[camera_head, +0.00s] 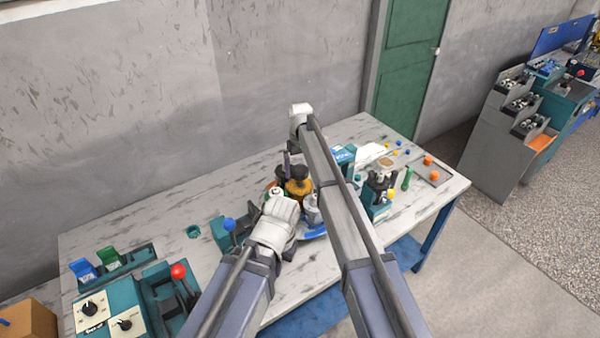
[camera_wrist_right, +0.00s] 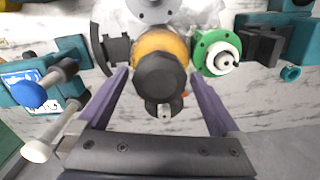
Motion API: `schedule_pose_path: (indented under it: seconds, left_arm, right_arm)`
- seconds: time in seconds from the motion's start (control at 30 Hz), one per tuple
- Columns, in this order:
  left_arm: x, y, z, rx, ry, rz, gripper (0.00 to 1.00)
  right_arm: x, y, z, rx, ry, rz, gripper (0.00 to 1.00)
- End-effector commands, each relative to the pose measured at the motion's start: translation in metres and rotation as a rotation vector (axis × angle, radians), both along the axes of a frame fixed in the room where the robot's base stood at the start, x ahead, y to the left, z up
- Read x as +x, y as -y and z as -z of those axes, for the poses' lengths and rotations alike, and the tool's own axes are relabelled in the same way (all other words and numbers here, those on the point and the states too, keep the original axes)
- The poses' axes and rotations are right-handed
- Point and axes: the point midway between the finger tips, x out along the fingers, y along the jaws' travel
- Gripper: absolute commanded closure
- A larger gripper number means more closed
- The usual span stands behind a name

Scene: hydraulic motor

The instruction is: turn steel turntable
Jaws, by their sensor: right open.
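A yellow part with a black top (camera_head: 299,184) stands in the middle of the bench. In the right wrist view, the same part (camera_wrist_right: 162,75) is large and central. My right gripper (camera_wrist_right: 158,78) is open, with its purple fingers reaching toward either side of this part; I cannot tell if they touch it. A grey round steel piece with holes (camera_wrist_right: 152,10) shows at the top of that view. I cannot make out the steel turntable surely; my arms cover much of this spot. My left arm's white wrist (camera_head: 276,225) is close by, its fingers hidden.
A green ring with a white centre (camera_wrist_right: 217,53) stands right of the yellow part. A blue knob (camera_wrist_right: 28,93) is at left. A control box (camera_head: 107,308) and red-knobbed lever (camera_head: 179,271) sit at front left. The bench's back left (camera_head: 150,215) is clear.

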Motion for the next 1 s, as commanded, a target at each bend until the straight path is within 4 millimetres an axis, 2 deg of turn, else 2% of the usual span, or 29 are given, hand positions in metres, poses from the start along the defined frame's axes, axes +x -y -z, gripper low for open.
schedule_pose_path:
  seconds: [0.17, 1.0]
  left_arm:
    - [0.0000, 0.0000, -0.0009, 0.000, 0.000, 0.000, 1.00]
    - [0.0000, 0.0000, -0.0008, 0.000, 0.000, 0.000, 1.00]
  right_arm:
    - [0.0000, 0.0000, -0.0009, 0.000, 0.000, 0.000, 0.01]
    - [-0.0001, 0.0001, -0.0008, 0.000, 0.000, 0.000, 0.96]
